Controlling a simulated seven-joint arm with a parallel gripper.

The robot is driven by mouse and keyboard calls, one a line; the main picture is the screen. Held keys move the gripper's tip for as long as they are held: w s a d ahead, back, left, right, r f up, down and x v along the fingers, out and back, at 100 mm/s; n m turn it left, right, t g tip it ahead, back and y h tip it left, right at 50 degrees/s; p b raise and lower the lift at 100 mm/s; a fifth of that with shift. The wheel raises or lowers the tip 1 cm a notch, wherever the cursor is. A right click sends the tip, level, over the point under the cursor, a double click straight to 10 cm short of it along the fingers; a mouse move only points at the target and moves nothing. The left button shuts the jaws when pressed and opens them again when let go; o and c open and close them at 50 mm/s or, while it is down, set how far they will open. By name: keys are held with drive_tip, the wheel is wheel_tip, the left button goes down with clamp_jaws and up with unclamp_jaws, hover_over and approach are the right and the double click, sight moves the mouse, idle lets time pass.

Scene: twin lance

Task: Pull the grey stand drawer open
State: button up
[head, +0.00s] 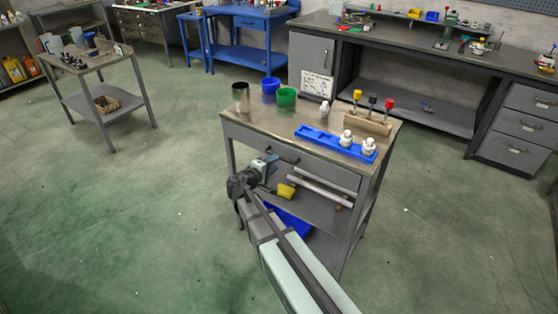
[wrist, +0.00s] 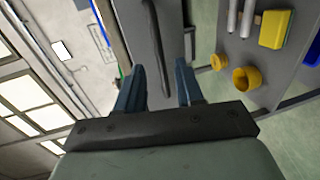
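The grey stand (head: 228,121) is in the middle of the head view. Its drawer (head: 325,173) sits under the top and looks shut, front flush with the stand. The drawer has a dark bar handle (head: 283,155). My gripper (head: 270,162) is in front of the drawer's left half, close to the handle. In the wrist view my gripper (wrist: 163,68) is open, its two blue fingers apart. The dark handle (wrist: 158,45) runs between the fingers in the picture, against the grey drawer front (wrist: 178,20). I cannot tell whether the fingertips reach past it.
On the stand top are a dark cup (head: 241,97), blue and green cups (head: 286,97), a blue tray (head: 315,137) and a wooden block (head: 368,123).

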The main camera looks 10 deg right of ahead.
drive_tip(key=shift+x, duration=2.3)
clamp_jaws()
